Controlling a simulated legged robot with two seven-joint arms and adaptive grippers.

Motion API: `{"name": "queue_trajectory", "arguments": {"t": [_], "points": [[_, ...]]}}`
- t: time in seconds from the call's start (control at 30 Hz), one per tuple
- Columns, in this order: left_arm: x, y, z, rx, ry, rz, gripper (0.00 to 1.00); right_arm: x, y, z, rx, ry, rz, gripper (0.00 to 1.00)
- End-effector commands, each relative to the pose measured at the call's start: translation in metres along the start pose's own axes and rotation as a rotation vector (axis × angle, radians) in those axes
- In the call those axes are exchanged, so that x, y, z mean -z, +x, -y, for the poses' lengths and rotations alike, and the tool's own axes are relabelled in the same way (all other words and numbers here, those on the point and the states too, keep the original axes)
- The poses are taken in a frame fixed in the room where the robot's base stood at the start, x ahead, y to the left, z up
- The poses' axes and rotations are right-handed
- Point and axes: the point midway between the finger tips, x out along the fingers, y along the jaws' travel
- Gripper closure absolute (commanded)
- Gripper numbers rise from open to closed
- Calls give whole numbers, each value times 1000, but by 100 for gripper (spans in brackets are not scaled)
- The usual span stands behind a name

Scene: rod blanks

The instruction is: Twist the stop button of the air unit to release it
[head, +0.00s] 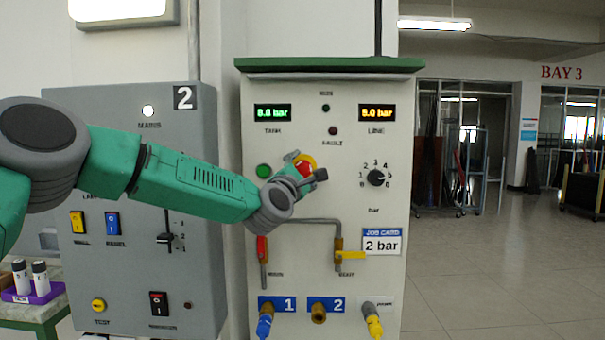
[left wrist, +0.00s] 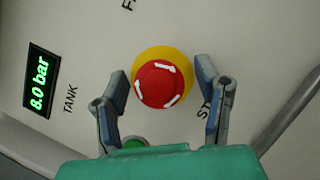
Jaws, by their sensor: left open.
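The red stop button (left wrist: 162,85) with white arrow marks sits on a yellow ring (left wrist: 163,54) on the air unit's panel (head: 340,118). In the head view the stop button (head: 306,165) is partly hidden behind my left gripper (head: 306,172). In the left wrist view my left gripper (left wrist: 163,95) is open, with one finger on each side of the button. Gaps show between the fingers and the button. I cannot tell how far the fingertips are from the panel. My right gripper is not in view.
A green button (head: 264,171) is left of the stop button. A dial (head: 376,177) is to the right. Below are a pipe with a red-handled valve (head: 262,249) and a yellow-handled valve (head: 350,255). A grey cabinet (head: 200,290) stands at left; the floor at right is open.

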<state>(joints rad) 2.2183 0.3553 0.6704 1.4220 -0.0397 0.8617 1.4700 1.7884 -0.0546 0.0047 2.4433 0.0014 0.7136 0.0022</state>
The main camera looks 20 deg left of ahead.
Motion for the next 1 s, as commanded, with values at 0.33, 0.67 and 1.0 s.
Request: {"name": "queue_trajectory", "arguments": {"t": [0.33,0.67,1.0], "points": [[1,-43,1,3,-2,-1,42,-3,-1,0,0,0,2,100],[2,-102,2,3,-2,-1,42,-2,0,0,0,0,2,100],[2,-117,2,1,0,-1,42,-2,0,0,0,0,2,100]]}}
